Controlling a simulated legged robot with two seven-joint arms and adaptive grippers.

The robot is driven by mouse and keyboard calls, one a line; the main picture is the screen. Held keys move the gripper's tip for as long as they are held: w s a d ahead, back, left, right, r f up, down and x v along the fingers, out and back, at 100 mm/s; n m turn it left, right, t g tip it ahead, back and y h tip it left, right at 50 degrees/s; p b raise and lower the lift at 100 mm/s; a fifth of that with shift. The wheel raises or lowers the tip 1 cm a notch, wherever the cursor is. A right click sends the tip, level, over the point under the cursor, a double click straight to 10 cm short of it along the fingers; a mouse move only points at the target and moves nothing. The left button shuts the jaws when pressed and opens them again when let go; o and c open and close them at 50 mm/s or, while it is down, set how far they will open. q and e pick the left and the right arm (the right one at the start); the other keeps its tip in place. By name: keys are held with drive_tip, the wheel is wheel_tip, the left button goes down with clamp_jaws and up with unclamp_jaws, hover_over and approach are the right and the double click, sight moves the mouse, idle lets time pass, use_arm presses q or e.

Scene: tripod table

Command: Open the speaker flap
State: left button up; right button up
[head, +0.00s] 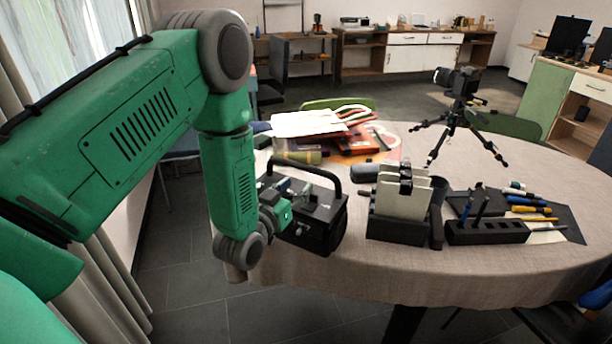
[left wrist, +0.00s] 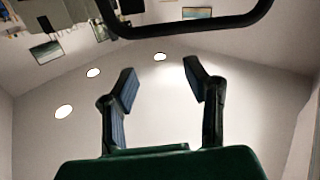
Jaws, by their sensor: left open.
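The speaker is a black box (head: 325,228) with a raised carrying handle (head: 325,167), at the left front edge of the round table. My left gripper (head: 297,192) is over the left part of its top, below the handle, and partly covers the box. In the left wrist view my left gripper (left wrist: 160,78) has its two fingers spread, with nothing between them. The dark handle bar (left wrist: 190,28) crosses the top of that view, beyond the fingertips. I cannot make out the flap clearly, and I cannot tell if the fingers touch the speaker. My right gripper is not in view.
A black holder with light upright cards (head: 402,196) stands right of the speaker. Further right is a black tool block (head: 487,233). Papers and books (head: 315,124) lie behind. A camera on a tripod (head: 458,82) stands at the back. Bare tablecloth shows in front.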

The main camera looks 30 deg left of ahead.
sight(306, 203)
use_arm(q)
drive_tip(key=w, duration=0.4)
drive_tip(key=shift+d+r, duration=0.1)
drive_tip(key=shift+w, duration=0.35)
drive_tip(key=shift+a, duration=0.2)
clamp_jaws()
unclamp_jaws()
drive_tip(key=shift+d, duration=0.1)
drive_tip(key=shift+s, duration=0.15)
